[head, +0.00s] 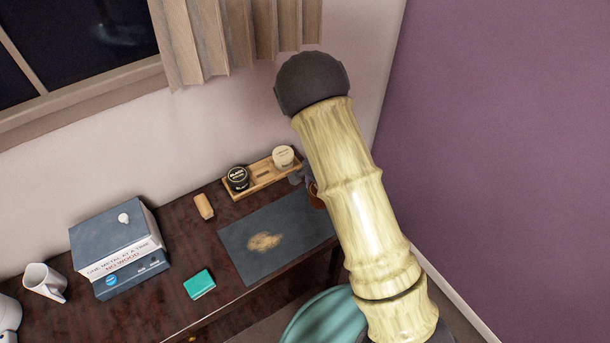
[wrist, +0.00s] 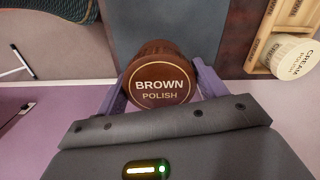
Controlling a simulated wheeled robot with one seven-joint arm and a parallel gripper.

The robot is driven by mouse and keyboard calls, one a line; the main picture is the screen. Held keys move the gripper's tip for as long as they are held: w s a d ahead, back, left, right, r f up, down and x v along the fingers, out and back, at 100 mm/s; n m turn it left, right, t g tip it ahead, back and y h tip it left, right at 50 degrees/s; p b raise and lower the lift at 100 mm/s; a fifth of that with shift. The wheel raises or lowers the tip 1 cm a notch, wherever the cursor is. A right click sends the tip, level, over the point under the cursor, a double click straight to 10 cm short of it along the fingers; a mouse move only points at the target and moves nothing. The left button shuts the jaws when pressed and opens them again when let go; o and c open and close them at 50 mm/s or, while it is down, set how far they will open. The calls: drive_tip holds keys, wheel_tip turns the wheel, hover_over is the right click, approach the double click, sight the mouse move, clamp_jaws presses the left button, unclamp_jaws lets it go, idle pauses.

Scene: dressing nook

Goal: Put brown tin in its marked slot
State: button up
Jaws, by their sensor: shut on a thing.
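The brown tin (wrist: 160,92), a round tin labelled "BROWN POLISH", sits between the two purple fingers of my gripper (wrist: 161,84) in the wrist view. My gripper is shut on it. In the head view the brown tin (head: 317,197) is mostly hidden behind my arm, to the right of the wooden tray. The wooden tray (head: 230,196) holds a black tin (head: 238,178) at its left end and a cream tin (head: 283,157) at its right. An empty marked slot (head: 262,174) lies between them. The tray's edge (wrist: 258,62) and cream tin (wrist: 292,57) also show in the wrist view.
A dark mat (head: 285,250) with a tan smear lies in front of the tray. A purple wall (head: 510,150) rises right.

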drive_tip(key=w+d+n, duration=0.2)
drive_tip(key=d+n, duration=0.7)
drive_tip(key=shift+d+f, duration=0.3)
drive_tip(key=shift+f, duration=0.15)
